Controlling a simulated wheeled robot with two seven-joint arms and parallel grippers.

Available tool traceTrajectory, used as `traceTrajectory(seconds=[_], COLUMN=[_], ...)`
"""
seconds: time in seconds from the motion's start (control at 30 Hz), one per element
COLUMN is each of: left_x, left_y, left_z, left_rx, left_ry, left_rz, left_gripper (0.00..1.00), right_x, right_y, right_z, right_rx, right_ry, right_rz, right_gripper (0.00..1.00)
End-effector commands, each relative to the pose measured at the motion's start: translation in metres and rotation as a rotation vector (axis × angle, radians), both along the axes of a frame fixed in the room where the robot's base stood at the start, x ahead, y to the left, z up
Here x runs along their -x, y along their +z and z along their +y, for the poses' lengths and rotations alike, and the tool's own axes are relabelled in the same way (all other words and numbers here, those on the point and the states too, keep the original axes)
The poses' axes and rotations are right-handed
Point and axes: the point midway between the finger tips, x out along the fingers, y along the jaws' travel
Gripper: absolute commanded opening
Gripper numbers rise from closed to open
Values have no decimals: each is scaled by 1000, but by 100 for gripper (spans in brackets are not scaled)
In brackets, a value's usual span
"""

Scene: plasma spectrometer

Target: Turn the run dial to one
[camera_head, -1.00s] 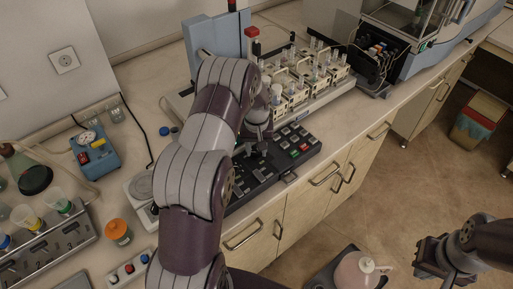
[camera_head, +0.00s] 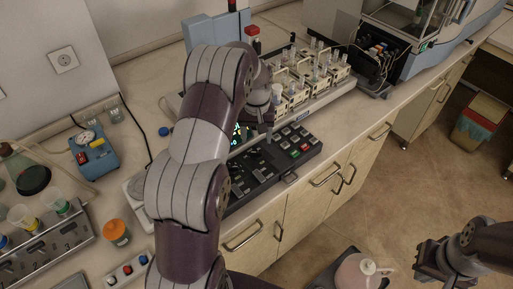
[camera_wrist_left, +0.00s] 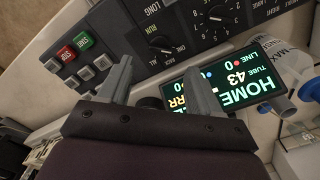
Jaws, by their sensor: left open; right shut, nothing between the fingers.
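A black control panel (camera_head: 285,148) lies on the bench, with dials on its near left part. In the left wrist view, a dark dial (camera_wrist_left: 162,44) has the words RUN and LONG beside it. A second dial (camera_wrist_left: 217,14) with numbers around it sits to its right; the pointer settings are too small to read. My left gripper (camera_head: 268,135) is above the panel, and in the left wrist view its fingers (camera_wrist_left: 163,88) are spread with nothing between them, apart from both dials. My right gripper (camera_head: 432,264) is shut and empty over the floor at the lower right.
A lit screen (camera_wrist_left: 233,85) reading HOME and 43 is beside the dials. Green and red buttons (camera_wrist_left: 74,48) are on the panel's other side. A rack of vials (camera_head: 300,85) stands behind the panel.

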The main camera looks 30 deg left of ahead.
Motion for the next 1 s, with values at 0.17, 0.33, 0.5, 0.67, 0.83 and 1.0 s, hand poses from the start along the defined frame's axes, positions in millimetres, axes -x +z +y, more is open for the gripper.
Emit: traceTrajectory(seconds=[0.17, 0.33, 0.5, 0.67, 0.83, 1.0], left_x=[0, 1, 1, 1, 1, 19], left_y=[43, 68, 67, 66, 66, 44], left_z=[0, 0, 0, 0, 0, -7], left_rx=[-1, 1, 0, 0, 0, -7], left_ry=[0, 0, 0, 0, -1, -80], left_rz=[-2, 2, 1, 1, 1, -24], left_gripper=[64, 64, 64, 64, 64, 64], right_x=[0, 0, 0, 0, 0, 0], right_y=[-5, 18, 17, 16, 16, 17], right_z=[0, 0, 0, 0, 0, 0], right_rx=[0, 0, 0, 0, 0, 0], right_ry=[0, 0, 0, 0, 0, 0], right_rz=[0, -1, 0, 0, 0, 0], right_gripper=[0, 0, 0, 0, 0, 0])
